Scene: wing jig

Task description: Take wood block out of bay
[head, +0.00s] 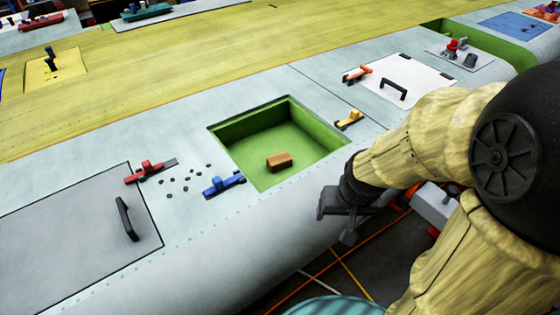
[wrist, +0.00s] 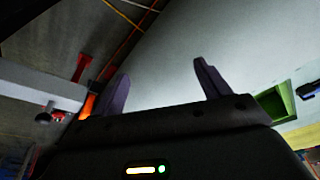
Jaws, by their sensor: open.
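The wood block (head: 279,161) is a small brown block lying on the floor of the open green bay (head: 240,131) in the wing surface, in the head view. My gripper (head: 335,222) is outside the bay, to its lower right, beside the wing's rounded front edge and apart from the block. In the wrist view my gripper's two fingers (wrist: 162,88) stand wide apart with nothing between them. The green bay shows only partly at the right of the wrist view (wrist: 271,104); the block is not visible there.
A blue clamp (head: 223,185) and a yellow clamp (head: 349,120) sit beside the bay. A red clamp (head: 150,171) and several dark fasteners lie to the left. A grey panel with a handle (head: 126,219) is at far left, a white panel (head: 420,78) at right. Cables cross the floor.

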